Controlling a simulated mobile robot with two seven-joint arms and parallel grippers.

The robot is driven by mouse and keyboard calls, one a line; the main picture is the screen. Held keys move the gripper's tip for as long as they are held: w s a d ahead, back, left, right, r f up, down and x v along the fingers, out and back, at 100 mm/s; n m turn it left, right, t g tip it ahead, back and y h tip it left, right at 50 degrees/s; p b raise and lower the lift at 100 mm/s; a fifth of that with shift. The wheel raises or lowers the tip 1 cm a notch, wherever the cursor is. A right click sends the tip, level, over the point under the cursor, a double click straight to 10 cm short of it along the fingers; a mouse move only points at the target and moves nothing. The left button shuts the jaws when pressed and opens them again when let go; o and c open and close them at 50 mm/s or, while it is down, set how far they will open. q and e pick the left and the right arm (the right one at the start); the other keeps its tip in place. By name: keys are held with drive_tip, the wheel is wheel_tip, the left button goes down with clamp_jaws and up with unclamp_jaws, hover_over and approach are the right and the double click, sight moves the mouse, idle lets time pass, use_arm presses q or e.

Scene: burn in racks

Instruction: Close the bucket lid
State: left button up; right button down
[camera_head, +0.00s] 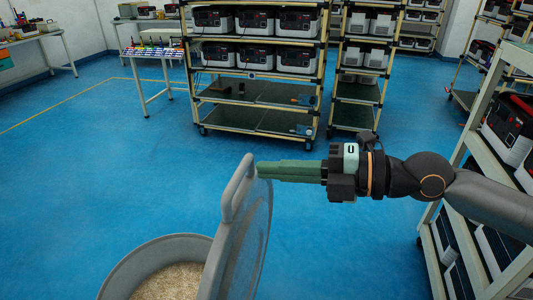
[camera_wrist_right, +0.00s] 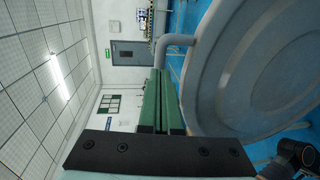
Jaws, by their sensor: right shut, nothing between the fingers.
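The grey bucket (camera_head: 150,262) stands at the bottom of the head view, cut off by the frame, with pale grainy material inside. Its grey round lid (camera_head: 246,235) stands raised, nearly upright, at the bucket's right side. The lid's handle (camera_head: 237,188) is on its left face. My right gripper (camera_head: 262,170) has its green fingers shut and empty, level, with the tips at the lid's upper edge; I cannot tell if they touch. In the wrist view the shut fingers (camera_wrist_right: 161,95) point toward the lid handle (camera_wrist_right: 174,46), beside the lid's broad face (camera_wrist_right: 262,70). My left gripper is not in view.
A shelf rack (camera_head: 258,75) with several boxy devices stands across the blue floor. Another rack (camera_head: 470,240) stands close at right, beside my right arm. A small table (camera_head: 150,52) is at back left. The floor left of the bucket is clear.

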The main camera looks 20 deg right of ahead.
drive_tip(key=shift+w+a, duration=0.2)
drive_tip(key=shift+a, duration=0.05)
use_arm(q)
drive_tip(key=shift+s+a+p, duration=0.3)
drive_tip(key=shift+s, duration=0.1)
use_arm(e)
drive_tip(key=shift+w+a+f, duration=0.15)
drive_tip(key=shift+w+a, duration=0.05)
drive_tip(key=shift+a, duration=0.15)
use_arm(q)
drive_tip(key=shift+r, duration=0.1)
